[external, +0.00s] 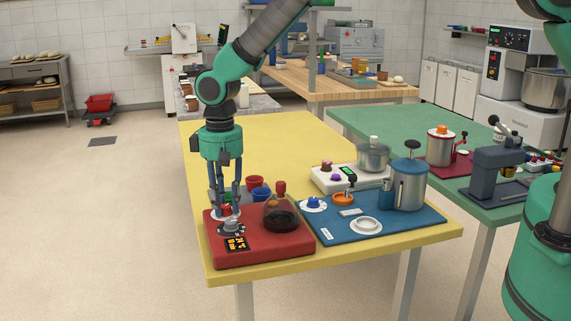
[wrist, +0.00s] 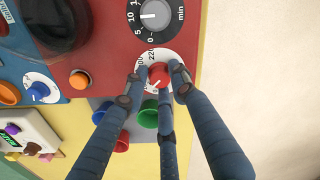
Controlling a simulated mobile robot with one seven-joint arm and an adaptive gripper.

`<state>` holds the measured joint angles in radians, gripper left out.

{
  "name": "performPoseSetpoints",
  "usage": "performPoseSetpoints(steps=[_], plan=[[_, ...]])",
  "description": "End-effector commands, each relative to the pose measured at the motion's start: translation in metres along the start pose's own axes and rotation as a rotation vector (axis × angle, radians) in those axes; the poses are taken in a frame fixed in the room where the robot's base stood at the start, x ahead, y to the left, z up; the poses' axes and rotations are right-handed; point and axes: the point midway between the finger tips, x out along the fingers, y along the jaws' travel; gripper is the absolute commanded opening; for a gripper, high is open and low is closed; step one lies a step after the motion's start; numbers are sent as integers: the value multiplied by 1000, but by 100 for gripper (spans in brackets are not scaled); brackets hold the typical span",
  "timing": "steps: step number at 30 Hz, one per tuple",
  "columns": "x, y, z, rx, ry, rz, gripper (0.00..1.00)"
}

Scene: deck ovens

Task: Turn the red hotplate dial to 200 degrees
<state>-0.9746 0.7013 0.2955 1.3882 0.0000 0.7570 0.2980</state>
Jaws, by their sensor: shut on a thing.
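The red hotplate (external: 262,252) sits at the near left corner of the yellow table. Its red dial (wrist: 158,75) has a white scale ring (wrist: 150,58), on which figures like 220 show in part. The pointer's exact reading is hard to tell. My gripper (wrist: 159,82) is shut on the red dial, its three dark blue fingers around the knob. In the external view my gripper (external: 226,208) points straight down at the hotplate's back left part, and its fingers largely hide the dial.
A grey timer dial (wrist: 154,14), marked min, lies close to the red dial. A dark glass vessel (external: 282,217) stands on the hotplate's right side. A red cup (external: 255,182) and a blue cup (external: 261,194) stand behind. A blue station (external: 400,222) is to the right.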

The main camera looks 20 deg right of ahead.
Motion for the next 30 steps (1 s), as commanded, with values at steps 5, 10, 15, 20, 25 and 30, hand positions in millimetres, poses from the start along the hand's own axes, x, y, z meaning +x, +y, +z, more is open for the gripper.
performPoseSetpoints(steps=[5, 10, 15, 20, 25, 30], plan=[[-1, 0, 0, 168, 1, 0, 0], [-1, 0, -1, 329, 1, -1, 0], [-1, 0, 0, 490, 1, 0, 0], [-1, 0, -1, 642, 1, -1, 0], [-1, 0, 0, 803, 1, -1, 0], [-1, 0, 0, 965, 1, -1, 0]])
